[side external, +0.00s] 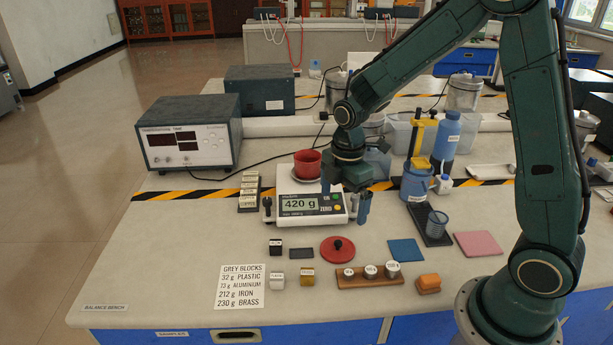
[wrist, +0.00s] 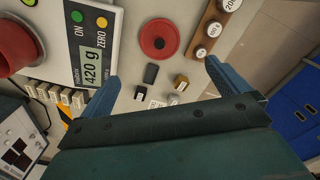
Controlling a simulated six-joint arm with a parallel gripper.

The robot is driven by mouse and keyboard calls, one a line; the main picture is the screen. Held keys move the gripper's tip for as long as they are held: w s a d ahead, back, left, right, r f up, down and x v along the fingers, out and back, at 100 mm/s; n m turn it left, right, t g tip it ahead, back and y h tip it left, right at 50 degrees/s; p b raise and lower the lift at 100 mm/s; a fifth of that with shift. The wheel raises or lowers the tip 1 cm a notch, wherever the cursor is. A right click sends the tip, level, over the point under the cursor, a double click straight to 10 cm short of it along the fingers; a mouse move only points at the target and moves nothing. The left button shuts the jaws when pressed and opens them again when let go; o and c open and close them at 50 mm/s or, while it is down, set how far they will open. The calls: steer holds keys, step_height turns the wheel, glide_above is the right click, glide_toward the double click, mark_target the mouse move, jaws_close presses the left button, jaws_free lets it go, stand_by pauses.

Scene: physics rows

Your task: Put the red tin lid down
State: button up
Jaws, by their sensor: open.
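The red tin lid (side external: 338,250) lies flat on the bench in front of the balance, with its dark knob upward. It also shows in the wrist view (wrist: 148,40), beyond the fingertips. My gripper (side external: 345,203) is open and empty, above the bench beside the balance's display end and behind the lid in the side view. In the wrist view its two blue fingers (wrist: 162,75) are spread wide with nothing between them. Nothing touches the lid.
The balance (side external: 281,206) reads 420 g and carries a red cup (side external: 307,161). Small blocks (side external: 306,278) lie left of the lid. A wooden weight holder (side external: 355,283) stands just in front of it. A blue mat (side external: 405,251) lies to the right.

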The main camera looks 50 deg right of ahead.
steer(key=s+a+r+m+t, duration=0.3)
steer(key=s+r+m+t, duration=0.2)
steer(key=s+r+m, duration=1)
steer(key=s+r, duration=0.2)
steer(key=s, duration=0.2)
steer(key=shift+s+r, duration=0.15)
steer(key=shift+r, duration=0.2)
